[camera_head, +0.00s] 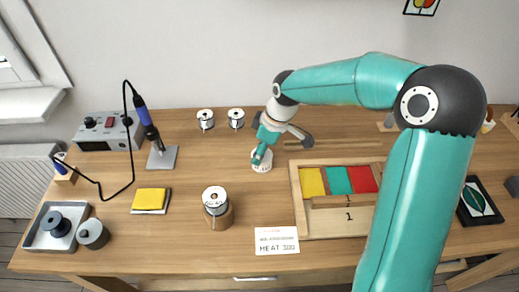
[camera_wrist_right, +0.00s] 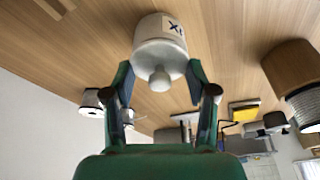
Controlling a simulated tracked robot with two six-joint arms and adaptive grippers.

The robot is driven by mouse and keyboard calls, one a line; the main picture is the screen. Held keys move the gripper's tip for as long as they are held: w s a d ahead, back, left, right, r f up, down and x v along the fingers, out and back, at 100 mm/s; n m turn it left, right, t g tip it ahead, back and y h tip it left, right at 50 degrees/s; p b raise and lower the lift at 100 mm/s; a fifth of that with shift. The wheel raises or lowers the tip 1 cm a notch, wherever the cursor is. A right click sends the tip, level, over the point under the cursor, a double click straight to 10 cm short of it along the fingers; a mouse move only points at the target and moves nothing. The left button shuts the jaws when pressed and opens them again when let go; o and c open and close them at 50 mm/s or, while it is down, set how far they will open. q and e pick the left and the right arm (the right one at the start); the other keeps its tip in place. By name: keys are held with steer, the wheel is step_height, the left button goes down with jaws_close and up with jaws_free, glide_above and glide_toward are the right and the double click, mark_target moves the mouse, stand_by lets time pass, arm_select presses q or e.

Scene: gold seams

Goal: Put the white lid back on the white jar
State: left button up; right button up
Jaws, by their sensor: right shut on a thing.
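The white jar (camera_head: 262,166) stands upright on the table near the middle of the head view. In the right wrist view the jar (camera_wrist_right: 152,24) carries a pale label with dark lettering. The white lid (camera_wrist_right: 160,60), with a round knob, is at the jar's mouth, in line with the jar. I cannot tell whether it is fully seated. My right gripper (camera_head: 261,156) points down over the jar and partly hides it. In the wrist view the right gripper (camera_wrist_right: 160,78) has a finger on each side of the lid, shut on it. My left gripper is not in view.
Two wire spools (camera_head: 220,118) stand behind left. A spool on a wooden holder (camera_head: 217,212) and a white card (camera_head: 277,241) are in front. A wooden tray (camera_head: 300,215) with coloured panels is to the right. A soldering station (camera_head: 105,130) is at left.

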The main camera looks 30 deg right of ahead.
steer(key=shift+f, duration=0.15)
steer(key=o, duration=1)
steer(key=shift+o, duration=1.4)
steer(key=shift+s, duration=0.1)
steer(key=shift+r+p, duration=2.5)
steer(key=shift+r, duration=1.05)
